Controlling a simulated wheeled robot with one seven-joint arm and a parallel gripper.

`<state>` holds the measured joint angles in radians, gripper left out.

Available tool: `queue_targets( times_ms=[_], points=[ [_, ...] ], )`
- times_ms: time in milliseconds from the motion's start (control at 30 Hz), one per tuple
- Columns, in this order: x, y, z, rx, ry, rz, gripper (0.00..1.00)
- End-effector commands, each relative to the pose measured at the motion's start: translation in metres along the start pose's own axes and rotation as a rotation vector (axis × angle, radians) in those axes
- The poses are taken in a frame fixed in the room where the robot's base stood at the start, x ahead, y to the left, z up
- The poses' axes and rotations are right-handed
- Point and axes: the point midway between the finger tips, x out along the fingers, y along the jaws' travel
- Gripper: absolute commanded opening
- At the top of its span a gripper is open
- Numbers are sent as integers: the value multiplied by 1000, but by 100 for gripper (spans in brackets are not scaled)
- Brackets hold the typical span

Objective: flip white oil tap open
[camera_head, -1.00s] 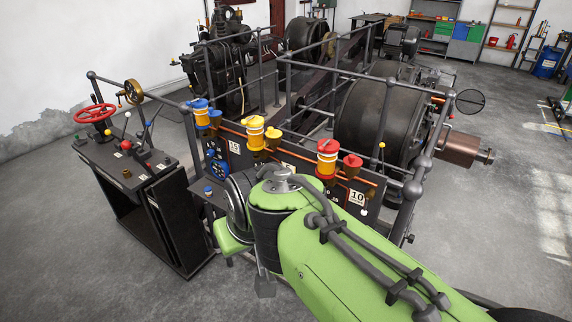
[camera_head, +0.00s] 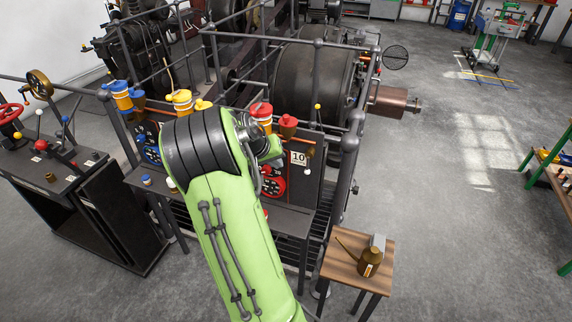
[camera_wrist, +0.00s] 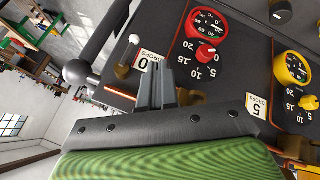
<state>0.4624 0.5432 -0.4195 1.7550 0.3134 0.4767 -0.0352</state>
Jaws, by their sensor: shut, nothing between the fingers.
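The white oil tap shows as a small white ball (camera_head: 308,171) below the "10" label at the right end of the dark gauge panel. In the wrist view its white ball (camera_wrist: 134,39) stands on a short stem above a brass body (camera_wrist: 122,72), next to the "10 DROPS" label. My gripper (camera_wrist: 157,75) is shut and empty, its fingers in front of that label and just right of the tap. I see no contact with the tap. In the head view my arm hides part of the panel, and the fingers are hard to make out.
Red (camera_wrist: 207,52) and yellow (camera_wrist: 292,68) gauge knobs sit close by on the panel. A dark rail post (camera_head: 346,165) stands right of the tap. A small wooden table (camera_head: 340,258) with a brass oil can (camera_head: 369,262) is at lower right. Open floor lies beyond.

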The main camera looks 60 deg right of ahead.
Motion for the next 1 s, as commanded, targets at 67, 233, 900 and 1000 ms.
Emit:
queue_targets(
  times_ms=[67, 233, 900, 1000],
  points=[
    [19, 0, 2, 1, -5, 3, 0],
    [57, 0, 2, 0, -5, 1, 0],
    [105, 31, 3, -1, 0, -2, 0],
    [105, 31, 3, -1, -1, -1, 0]
  ],
)
